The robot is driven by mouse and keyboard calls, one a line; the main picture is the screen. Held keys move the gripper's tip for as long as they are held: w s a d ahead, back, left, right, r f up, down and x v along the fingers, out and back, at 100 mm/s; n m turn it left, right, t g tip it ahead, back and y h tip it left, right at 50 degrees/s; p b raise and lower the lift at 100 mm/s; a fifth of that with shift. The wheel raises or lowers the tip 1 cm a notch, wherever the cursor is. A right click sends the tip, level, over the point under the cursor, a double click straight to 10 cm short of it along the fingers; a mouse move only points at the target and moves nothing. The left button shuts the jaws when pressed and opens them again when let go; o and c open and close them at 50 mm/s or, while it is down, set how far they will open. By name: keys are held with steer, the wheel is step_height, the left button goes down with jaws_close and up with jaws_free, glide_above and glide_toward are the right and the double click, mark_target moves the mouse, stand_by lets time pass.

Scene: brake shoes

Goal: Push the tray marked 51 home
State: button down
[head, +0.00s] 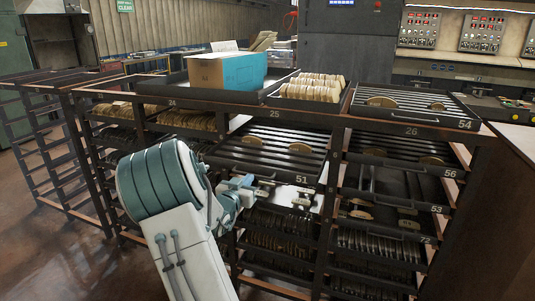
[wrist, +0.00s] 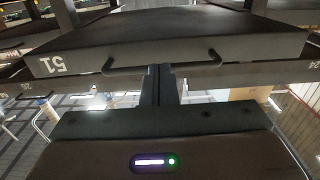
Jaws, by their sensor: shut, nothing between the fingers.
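The tray marked 51 (head: 262,171) is a dark slatted tray in the middle column of the rack, with a few tan round parts lying on it. Its front appears to stand out a little past the rack's post. In the wrist view its dark front panel (wrist: 245,47) shows the number 51 upside down and a black bar handle (wrist: 160,67). My gripper (wrist: 159,72) is shut and empty, its fingertips at the middle of the handle. Whether they touch the panel or handle I cannot tell. In the head view my gripper (head: 298,196) is just below the tray's front edge.
Trays 56 (head: 449,172) and 53 (head: 436,208) sit in the column to the right. A blue and brown box (head: 228,71) stands on the rack top beside a tray of tan shoes (head: 310,88). Lower shelves hold rows of dark parts. Open floor lies at the left.

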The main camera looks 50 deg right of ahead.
mark_target(263, 162)
steer(key=shift+b+x, duration=1.2)
steer(key=shift+x, duration=5.35)
steer(key=shift+p+x, duration=0.35)
steer(key=shift+x, duration=3.45)
steer(key=shift+s+a+f+b, duration=0.1)
steer(key=shift+s+a+b, duration=0.05)
steer(key=shift+a+b, duration=0.2)
steer(key=b+v, duration=0.2)
steer(key=v, duration=0.5)
steer(key=shift+a, duration=0.2)
